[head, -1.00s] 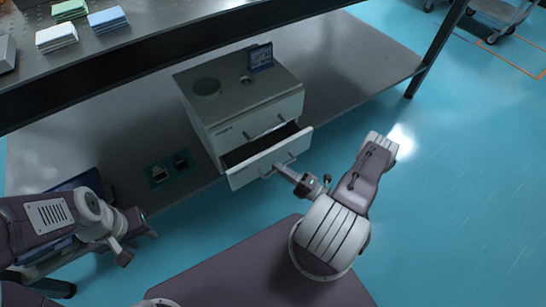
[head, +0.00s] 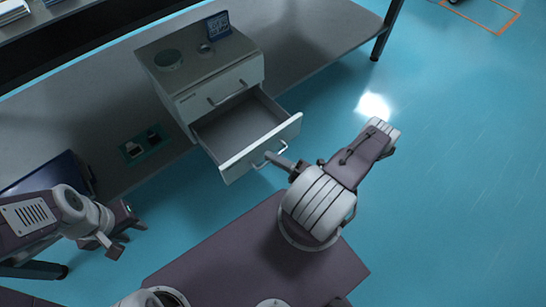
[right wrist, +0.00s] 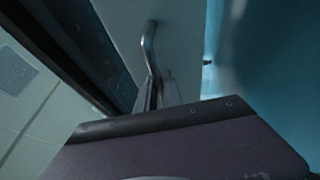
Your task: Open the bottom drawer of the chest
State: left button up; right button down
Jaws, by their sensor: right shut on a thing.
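My right gripper (head: 275,157) is shut on the bar handle of the bottom drawer. In the right wrist view the curved metal handle (right wrist: 149,50) runs up from between the fingers (right wrist: 166,92). My left gripper (head: 110,246) is at the lower left, away from the chest; whether its jaws are open is unclear.
The lower shelf (head: 320,45) is clear to the right of the chest. A small blue panel (head: 218,24) stands on the chest top. A green mat (head: 133,150) with small dark items and a dark blue box (head: 45,172) lie to the left. Blue floor (head: 450,190) is free at right.

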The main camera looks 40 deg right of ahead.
jog(key=c, duration=1.5)
grip_release()
jog(key=shift+d, duration=0.1)
jog(key=p+v, duration=0.2)
jog(key=v, duration=0.7)
jog(key=shift+f, duration=0.1)
